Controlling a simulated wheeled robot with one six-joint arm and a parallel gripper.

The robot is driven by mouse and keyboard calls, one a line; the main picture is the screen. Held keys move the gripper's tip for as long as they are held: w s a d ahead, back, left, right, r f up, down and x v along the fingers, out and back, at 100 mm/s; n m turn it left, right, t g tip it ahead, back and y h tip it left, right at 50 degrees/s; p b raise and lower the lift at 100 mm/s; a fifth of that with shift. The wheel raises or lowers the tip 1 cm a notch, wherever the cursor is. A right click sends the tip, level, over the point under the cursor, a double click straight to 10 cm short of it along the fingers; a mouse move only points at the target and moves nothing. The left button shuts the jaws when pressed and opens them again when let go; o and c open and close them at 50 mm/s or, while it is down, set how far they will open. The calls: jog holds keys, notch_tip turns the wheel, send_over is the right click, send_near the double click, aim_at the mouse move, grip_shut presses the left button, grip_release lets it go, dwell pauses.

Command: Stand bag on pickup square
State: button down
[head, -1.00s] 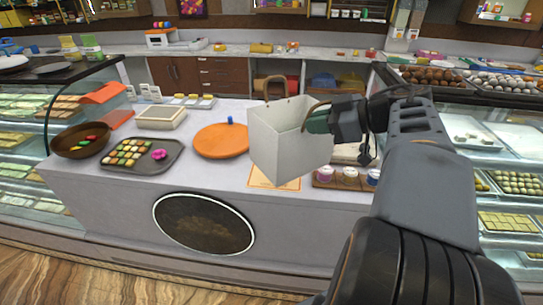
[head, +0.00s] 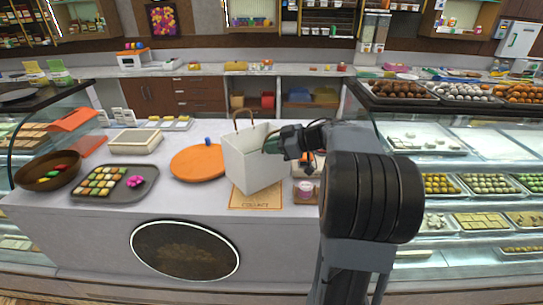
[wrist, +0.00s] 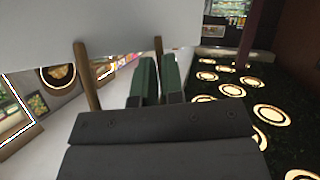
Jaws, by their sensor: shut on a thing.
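The white paper bag (head: 252,160) with brown loop handles is upright over the counter, in the middle of the head view. My gripper (head: 274,143) is shut on it at the upper right side, by its near handle; the exact grip is partly hidden. In the wrist view the green fingers (wrist: 158,82) are close together, with the white bag wall (wrist: 110,22) above and brown handle parts (wrist: 88,78) beside them. The tan pickup square (head: 255,200) shows below the bag, its back part covered. I cannot tell whether the bag's base touches it.
An orange round board (head: 190,164) with a blue knob is just left of the bag. A grey tray of sweets (head: 118,194) and brown bowl (head: 30,178) lie farther left. A glass display case (head: 460,190) fills the right.

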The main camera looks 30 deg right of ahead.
aim_at(264, 157)
jog(key=f, duration=0.3)
jog(key=shift+w+f, duration=0.1)
jog(key=shift+w, duration=0.3)
jog(key=shift+f, duration=0.35)
jog(key=c, duration=1.2)
grip_release()
jog(key=shift+c, duration=0.2)
jog(key=shift+s, duration=0.1)
